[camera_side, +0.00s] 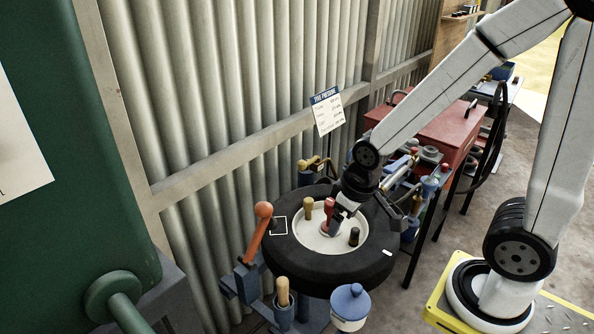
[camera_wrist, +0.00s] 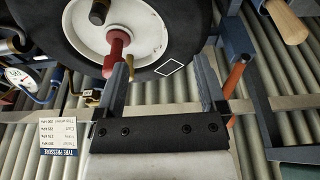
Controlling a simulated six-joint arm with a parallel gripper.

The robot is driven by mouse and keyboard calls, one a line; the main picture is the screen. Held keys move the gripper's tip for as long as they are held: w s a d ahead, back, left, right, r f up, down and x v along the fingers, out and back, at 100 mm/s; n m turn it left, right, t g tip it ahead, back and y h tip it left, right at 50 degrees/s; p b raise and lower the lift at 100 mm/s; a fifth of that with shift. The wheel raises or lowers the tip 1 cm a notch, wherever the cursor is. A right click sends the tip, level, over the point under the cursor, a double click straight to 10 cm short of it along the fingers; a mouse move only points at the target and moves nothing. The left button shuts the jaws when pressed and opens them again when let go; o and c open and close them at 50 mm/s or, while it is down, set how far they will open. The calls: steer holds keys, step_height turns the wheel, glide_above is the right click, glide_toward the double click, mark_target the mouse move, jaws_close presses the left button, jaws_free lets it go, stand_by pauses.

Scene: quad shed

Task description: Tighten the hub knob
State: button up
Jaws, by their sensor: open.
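A black tyre (camera_side: 290,255) lies on a stand with a pale hub plate (camera_side: 305,240) at its middle. A red knob (camera_side: 328,206) stands near the plate's centre. A tan knob (camera_side: 309,207) and a black knob (camera_side: 354,237) stand on either side of it. My gripper (camera_side: 341,220) is over the hub, close to the red knob. In the wrist view my gripper (camera_wrist: 163,62) is open with nothing between its fingers. The red knob (camera_wrist: 117,48) shows just left of the left finger, outside the gap. I cannot tell whether they touch.
A lever with an orange handle (camera_side: 260,230) stands left of the tyre. A wooden handle (camera_side: 283,292) and a white pot with a blue lid (camera_side: 350,306) are in front. A red bench (camera_side: 440,135) stands behind right. A corrugated wall (camera_side: 220,100) is close behind.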

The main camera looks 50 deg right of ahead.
steer(key=n, duration=0.1)
steer(key=n+g, duration=0.2)
steer(key=n, duration=0.8)
glide_above(332, 201)
steer(key=shift+s+a+r, duration=0.35)
steer(key=shift+a, duration=0.1)
steer(key=shift+w+d+n+g, duration=0.3)
steer(key=shift+d+n, duration=0.1)
steer(key=shift+n, duration=0.3)
steer(key=shift+f, duration=3.85)
jaws_close()
